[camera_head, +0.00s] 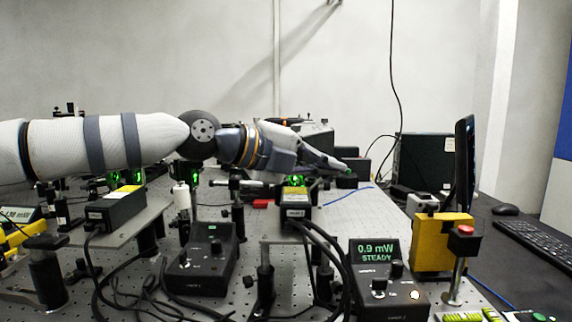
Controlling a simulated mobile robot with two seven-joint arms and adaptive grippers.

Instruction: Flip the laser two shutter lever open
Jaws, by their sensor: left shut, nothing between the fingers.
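My left gripper (343,168) reaches in from the left with its fingers shut and empty, pointing right. Its tips are above and to the right of a black laser head with a yellow label (295,196) on a raised plate, at middle. A green-lit piece (297,181) shows just behind that head, under the gripper. I cannot make out a shutter lever there; the gripper and forearm may hide it. A second black laser head (115,208) stands at left. The controller (388,285) at front right reads "0.9 mW STEADY". My right gripper is not in view.
A darker controller (205,262) stands at front centre-left, with black cables across the bench (235,295). A yellow block (441,243), a red-topped button post (464,231) and a monitor (464,165) stand at right. A keyboard (535,245) lies farther right. Open air is above the arm.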

